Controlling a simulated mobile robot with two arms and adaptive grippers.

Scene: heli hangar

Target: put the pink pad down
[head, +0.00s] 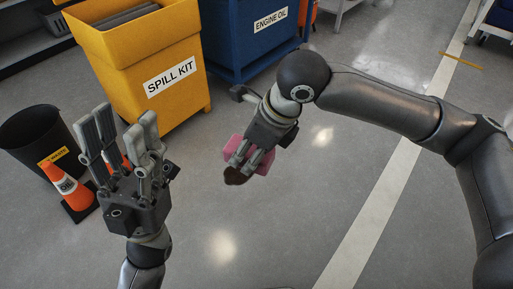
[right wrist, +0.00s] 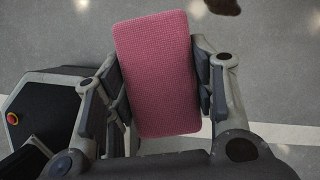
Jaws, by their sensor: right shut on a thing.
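The pink pad (head: 262,161) is partly hidden by my right gripper (head: 249,158) in the head view. In the right wrist view the pad (right wrist: 157,72) is a textured pink rectangle, slightly tilted, between the two fingers. My right gripper (right wrist: 165,95) is shut on it and points down above the floor. My left gripper (head: 124,130) is open and empty at the left, with its fingers pointing up.
A dark brown object (head: 235,177) shows just below the pad; I cannot tell its height. A yellow spill kit bin (head: 150,95), a blue engine oil cabinet (head: 238,55), a black bin (head: 32,135) and an orange cone (head: 72,190) stand behind. The grey floor (head: 300,215) ahead is clear.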

